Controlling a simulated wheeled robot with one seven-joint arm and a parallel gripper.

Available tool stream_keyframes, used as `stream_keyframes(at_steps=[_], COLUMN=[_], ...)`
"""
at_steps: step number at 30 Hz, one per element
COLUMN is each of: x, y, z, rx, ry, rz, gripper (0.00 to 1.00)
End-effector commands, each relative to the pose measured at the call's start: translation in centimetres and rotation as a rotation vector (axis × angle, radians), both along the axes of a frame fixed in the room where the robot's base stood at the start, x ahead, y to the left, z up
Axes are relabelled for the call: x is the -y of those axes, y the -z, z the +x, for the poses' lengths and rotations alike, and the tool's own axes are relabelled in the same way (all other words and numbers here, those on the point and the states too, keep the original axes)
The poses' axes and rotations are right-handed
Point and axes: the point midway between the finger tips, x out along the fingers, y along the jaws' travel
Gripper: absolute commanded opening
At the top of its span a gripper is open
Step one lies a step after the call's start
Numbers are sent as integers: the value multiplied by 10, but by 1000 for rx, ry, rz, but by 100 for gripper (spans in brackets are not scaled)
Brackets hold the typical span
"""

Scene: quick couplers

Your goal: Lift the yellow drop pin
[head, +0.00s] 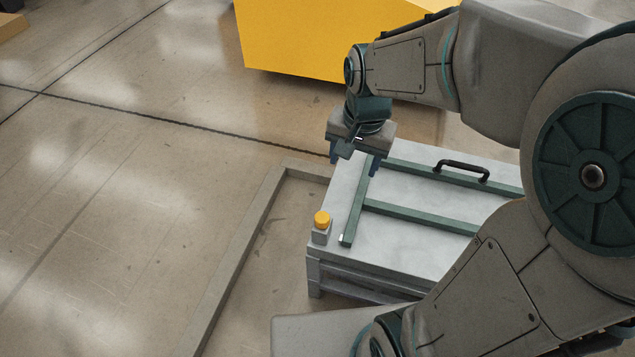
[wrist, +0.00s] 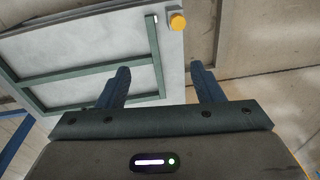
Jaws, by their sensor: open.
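The yellow drop pin (head: 322,218) shows as a round yellow knob on a small grey block at the near left corner of a pale grey bench. In the wrist view the yellow drop pin (wrist: 178,22) is at the top, beyond and between the fingertips' directions, nearer the right finger. My gripper (head: 355,165) is above the far left part of the bench, apart from the pin. In the wrist view my gripper (wrist: 160,80) has its two blue fingers spread, with nothing between them. The pin's shaft is hidden.
The pale bench top (head: 410,185) carries a raised green frame (head: 425,217) and a black handle (head: 462,169). A low grey rail (head: 240,250) runs along the floor left of it. A large yellow block (head: 300,40) stands behind.

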Motion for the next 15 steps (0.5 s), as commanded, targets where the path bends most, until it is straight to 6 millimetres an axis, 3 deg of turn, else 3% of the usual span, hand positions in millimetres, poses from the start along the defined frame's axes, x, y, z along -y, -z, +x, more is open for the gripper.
stream_keyframes(at_steps=[1, 6, 10, 15], x=[-7, -28, -41, -51], y=[38, 103, 141, 165], z=[10, 39, 55, 65], rx=[-20, -69, -94, -109], ry=[34, 174, 257, 321], rz=[1, 0, -7, -14], gripper=[60, 60, 60, 60])
